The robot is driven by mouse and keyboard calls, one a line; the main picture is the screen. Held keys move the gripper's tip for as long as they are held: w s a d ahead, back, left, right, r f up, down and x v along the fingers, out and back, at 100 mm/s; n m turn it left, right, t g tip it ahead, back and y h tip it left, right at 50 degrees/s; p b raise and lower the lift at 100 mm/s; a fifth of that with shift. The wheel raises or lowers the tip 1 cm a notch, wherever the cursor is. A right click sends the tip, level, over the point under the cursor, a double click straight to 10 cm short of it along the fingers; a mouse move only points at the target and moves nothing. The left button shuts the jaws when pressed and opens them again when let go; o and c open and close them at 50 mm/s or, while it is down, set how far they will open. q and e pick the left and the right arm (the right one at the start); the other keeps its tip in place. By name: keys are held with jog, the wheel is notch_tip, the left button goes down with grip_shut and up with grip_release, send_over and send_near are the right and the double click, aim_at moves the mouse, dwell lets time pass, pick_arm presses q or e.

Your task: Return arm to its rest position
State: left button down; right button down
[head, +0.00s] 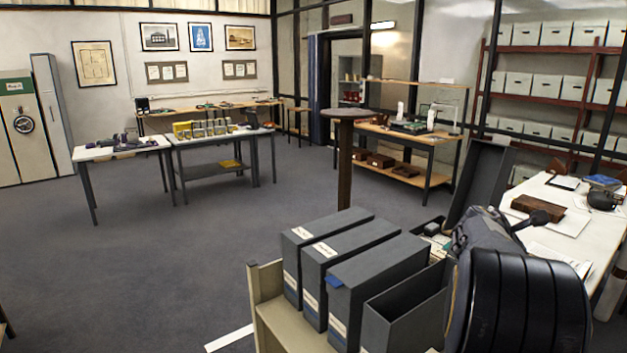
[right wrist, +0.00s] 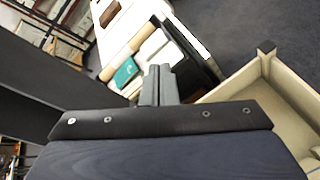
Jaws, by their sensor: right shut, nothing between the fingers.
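My right gripper (right wrist: 158,85) shows in the right wrist view with its fingers together and nothing between them. Below the fingers there is an open dark box holding pale folders and a green item (right wrist: 127,72). In the head view my right arm (head: 520,300) fills the lower right, beside the grey archival boxes (head: 345,262); its fingers cannot be made out there. My left arm and gripper are not in view.
Several grey boxes stand on a cream cart (head: 268,300). An upright dark panel (head: 481,185) rises behind my right arm. A white desk (head: 560,215) with a brown box (head: 538,207) stands at right. A round-topped post (head: 345,150) stands behind the cart.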

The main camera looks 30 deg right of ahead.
jog(key=w+a+f+m+t+y, duration=0.3)
jog(key=a+f+m+y, duration=0.3)
jog(key=a+f, duration=0.85)
jog(key=a+m+t+y, duration=0.35)
jog(key=a+y, duration=0.45)
jog(key=a, duration=1.4)
jog(key=s+a+m+y, duration=0.1)
jog(key=s+a, duration=0.2)
jog(key=a, duration=0.4)
jog(key=s+a+m+y, duration=0.1)
jog(key=s+a, duration=0.3)
jog(key=a, duration=0.2)
jog(key=shift+a+r+m, duration=0.15)
jog(key=shift+a+m, duration=0.2)
jog(key=shift+g, duration=0.25)
